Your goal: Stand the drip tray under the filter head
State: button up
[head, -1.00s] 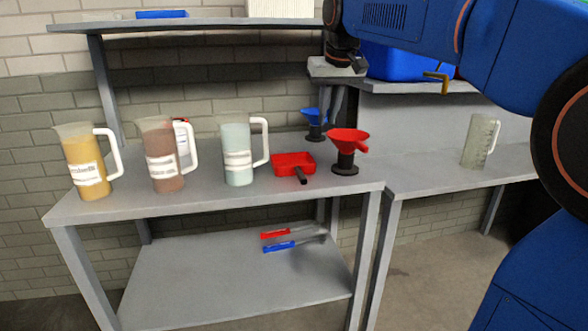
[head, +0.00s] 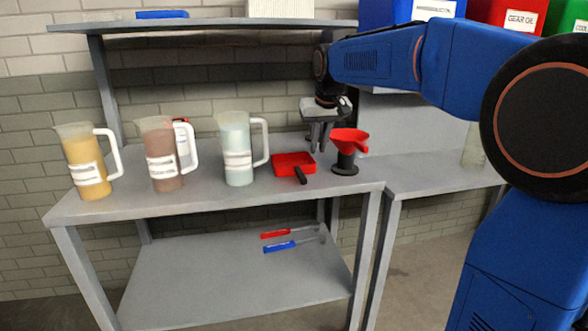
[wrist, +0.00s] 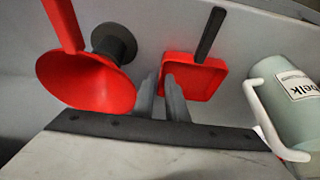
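A shallow red square tray with a black handle (head: 294,164) lies on the bench top, handle toward the front; I take it for the drip tray. It also shows in the wrist view (wrist: 205,78), right of my fingers. My gripper (head: 320,148) points down, above and behind the bench's middle, between the tray and the red funnel in the picture. In the wrist view my gripper (wrist: 161,82) has two grey fingers with a narrow gap and nothing between them. I cannot make out a filter head in any view.
A red funnel on a black stand (head: 347,150) stands right of the tray. Three jugs, yellow (head: 85,165), brown (head: 163,160) and pale blue (head: 236,155), stand to the left. Two screwdriver-like tools (head: 292,244) lie on the lower shelf. Bins (head: 505,18) stand at upper right.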

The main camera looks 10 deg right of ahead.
jog(key=shift+w+x, duration=0.15)
jog(key=shift+x, duration=1.25)
jog(key=shift+w+x, duration=0.15)
jog(key=shift+x, duration=1.25)
jog(key=shift+a+r, duration=0.15)
jog(key=shift+r, duration=0.05)
grip_shut()
jog(key=shift+r, duration=0.1)
